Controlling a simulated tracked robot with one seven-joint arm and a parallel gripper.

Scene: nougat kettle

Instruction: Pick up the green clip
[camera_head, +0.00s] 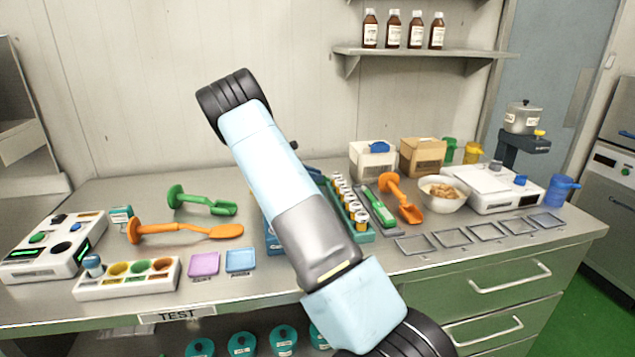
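A slim green object (379,208), which looks like the green clip, lies on a narrow grey tray (389,226) right of the middle of the bench. It is small here, so its exact shape is hard to tell. An orange scoop (408,212) lies close to its right, and a rack (363,238) of small white-labelled vials stands to its left. My arm crosses the middle of the view, in front of part of the bench and the left side of the rack. My gripper is not in view.
A green scoop (207,203) and an orange spatula (190,231) lie at left. A white bowl (442,196), boxes (424,157) and a white scale (495,192) stand at right. Flat grey squares (451,238) line the front edge. A shelf (420,52) with brown bottles hangs above.

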